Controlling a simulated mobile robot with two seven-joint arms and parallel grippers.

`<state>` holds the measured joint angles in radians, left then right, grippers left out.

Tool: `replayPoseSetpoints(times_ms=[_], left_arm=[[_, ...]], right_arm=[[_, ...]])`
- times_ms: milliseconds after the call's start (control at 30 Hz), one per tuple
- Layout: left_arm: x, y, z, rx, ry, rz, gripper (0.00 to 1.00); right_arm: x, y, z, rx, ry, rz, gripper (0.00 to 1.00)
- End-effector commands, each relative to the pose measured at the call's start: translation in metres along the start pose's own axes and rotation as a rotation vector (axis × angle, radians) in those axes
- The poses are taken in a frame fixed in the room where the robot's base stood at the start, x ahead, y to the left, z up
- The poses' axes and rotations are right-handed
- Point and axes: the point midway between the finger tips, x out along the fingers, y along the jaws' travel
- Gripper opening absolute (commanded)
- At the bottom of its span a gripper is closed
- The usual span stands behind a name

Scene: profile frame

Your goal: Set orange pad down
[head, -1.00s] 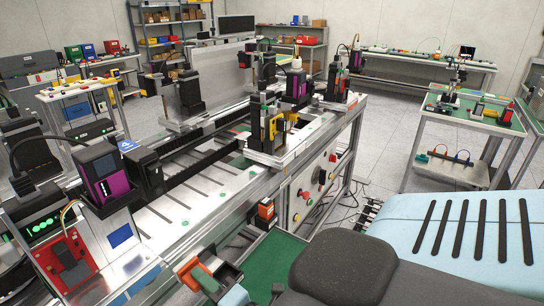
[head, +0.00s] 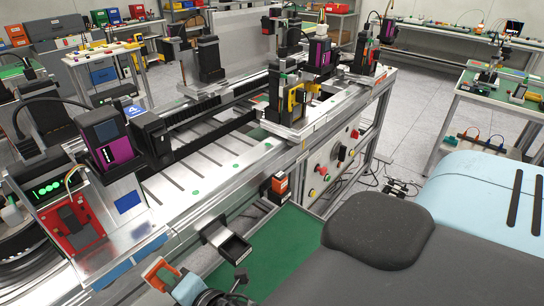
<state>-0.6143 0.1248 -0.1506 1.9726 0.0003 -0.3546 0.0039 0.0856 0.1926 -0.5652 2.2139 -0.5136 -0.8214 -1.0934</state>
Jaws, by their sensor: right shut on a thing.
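The orange pad (head: 154,268) is at the bottom of the head view, in front of the machine's near metal edge. It is a small orange piece with a pale area in its middle. My right gripper (head: 174,281), with light blue parts, is at the pad's right side and shut on it. The fingertips are small and partly hidden. I cannot tell whether the pad touches anything below it. My left gripper does not show.
An orange-and-black block (head: 280,184) sits at the machine's side. A red fixture (head: 78,228) stands at left.

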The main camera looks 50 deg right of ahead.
Motion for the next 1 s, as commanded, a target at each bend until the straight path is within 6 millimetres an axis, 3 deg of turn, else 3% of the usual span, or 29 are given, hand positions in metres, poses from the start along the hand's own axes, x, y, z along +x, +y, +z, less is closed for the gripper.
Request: replayPoseSetpoints(times_ms=[100,300,500,667,800,1000], left_arm=[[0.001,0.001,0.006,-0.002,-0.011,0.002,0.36],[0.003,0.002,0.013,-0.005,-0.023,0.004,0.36],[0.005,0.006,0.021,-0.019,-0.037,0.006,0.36],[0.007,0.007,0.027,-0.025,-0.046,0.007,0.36],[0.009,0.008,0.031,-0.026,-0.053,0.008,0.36],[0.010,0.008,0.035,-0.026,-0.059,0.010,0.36]], right_arm=[[0.017,-0.012,-0.043,-0.017,0.046,-0.131,0.01],[0.028,-0.048,-0.103,-0.026,0.068,-0.402,0.01],[0.025,-0.107,-0.138,0.000,0.039,-0.738,0.01],[0.018,-0.157,-0.134,0.046,0.011,-0.960,0.01],[0.012,-0.195,-0.112,0.091,-0.007,-1.112,0.01],[0.005,-0.225,-0.073,0.143,-0.016,-1.242,0.01]])
